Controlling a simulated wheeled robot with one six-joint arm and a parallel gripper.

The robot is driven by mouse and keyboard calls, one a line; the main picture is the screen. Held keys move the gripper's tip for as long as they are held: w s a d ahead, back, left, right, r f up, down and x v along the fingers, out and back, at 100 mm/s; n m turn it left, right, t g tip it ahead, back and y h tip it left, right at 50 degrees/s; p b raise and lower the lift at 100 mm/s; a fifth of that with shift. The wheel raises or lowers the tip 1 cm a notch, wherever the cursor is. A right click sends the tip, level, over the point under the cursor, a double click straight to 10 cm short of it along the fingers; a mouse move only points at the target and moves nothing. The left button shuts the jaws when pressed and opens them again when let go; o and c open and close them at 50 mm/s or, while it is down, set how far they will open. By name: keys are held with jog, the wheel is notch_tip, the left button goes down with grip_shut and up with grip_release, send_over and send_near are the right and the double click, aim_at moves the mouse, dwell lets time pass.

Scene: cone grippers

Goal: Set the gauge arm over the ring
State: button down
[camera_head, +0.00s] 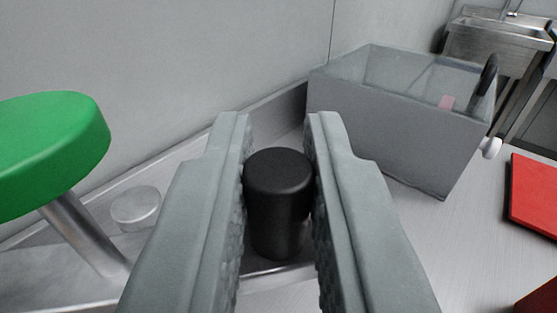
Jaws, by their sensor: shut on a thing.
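My gripper (279,185) is shut on a black cylinder (279,205) with a rounded top edge. The cylinder stands roughly upright between the two grey fingers, and its sides touch or nearly touch both pads. Its lower end is near a metal edge, and what it joins to is hidden. I cannot tell whether this cylinder is part of the gauge arm. No ring can be made out clearly. A low round metal disc (135,208) sits on the tray-like metal surface (60,275) to the left of my gripper.
A large green disc (50,150) on a slanted metal post (85,240) stands close on the left. A grey open bin (395,125) is behind on the right. A red flat object (535,195) lies at the right edge. A metal sink (495,45) is farther back.

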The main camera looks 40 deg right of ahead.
jog(key=c, duration=1.4)
grip_release()
jog(key=shift+c, duration=0.2)
jog(key=shift+s+a, duration=0.1)
jog(key=v, duration=1.7)
jog(key=shift+s, duration=0.1)
jog(key=shift+c, duration=0.4)
